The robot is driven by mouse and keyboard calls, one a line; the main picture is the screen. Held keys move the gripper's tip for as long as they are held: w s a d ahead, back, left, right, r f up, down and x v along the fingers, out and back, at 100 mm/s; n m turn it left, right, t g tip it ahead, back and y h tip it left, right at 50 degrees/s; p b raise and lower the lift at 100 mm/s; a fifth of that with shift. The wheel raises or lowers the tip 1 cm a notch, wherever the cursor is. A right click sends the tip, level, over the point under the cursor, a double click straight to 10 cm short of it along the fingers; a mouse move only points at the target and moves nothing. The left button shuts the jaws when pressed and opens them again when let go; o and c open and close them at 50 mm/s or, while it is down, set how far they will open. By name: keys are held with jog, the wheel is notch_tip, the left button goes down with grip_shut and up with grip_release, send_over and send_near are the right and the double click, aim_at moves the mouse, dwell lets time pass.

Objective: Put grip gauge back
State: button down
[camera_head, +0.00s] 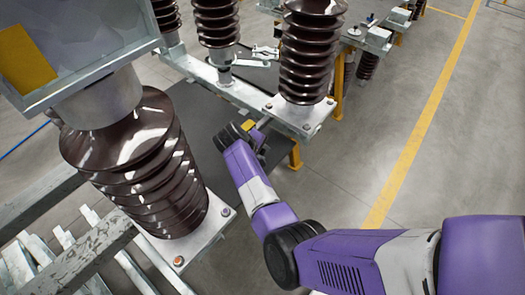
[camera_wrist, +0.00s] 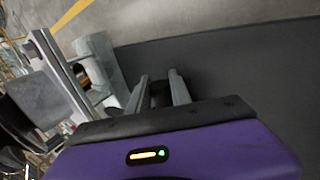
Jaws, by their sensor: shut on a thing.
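My gripper (camera_head: 258,128) reaches down beside the front insulator's steel beam, over the dark mat. In the wrist view its two grey fingers (camera_wrist: 160,84) are close together with a dark piece (camera_wrist: 159,96) between them. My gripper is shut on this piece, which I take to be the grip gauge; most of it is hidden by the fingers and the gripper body. A small yellow patch (camera_head: 250,125) shows at the gripper in the head view; I cannot tell whether it belongs to the gauge.
A brown ribbed insulator (camera_head: 306,55) stands on the steel beam (camera_head: 240,92) close to my gripper. A larger insulator (camera_head: 150,165) stands at the left. A yellow leg (camera_head: 295,155) is right of the gripper. The dark mat (camera_head: 205,120) lies below; open floor (camera_head: 350,175) is at the right.

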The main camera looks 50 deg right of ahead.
jog(key=shift+w, duration=0.1)
jog(key=shift+f+b, duration=0.35)
jog(key=shift+b, duration=0.05)
jog(key=shift+f, duration=0.25)
jog(key=c, duration=1.3)
grip_release()
jog(key=shift+o, duration=0.7)
jog(key=shift+a+f, duration=0.15)
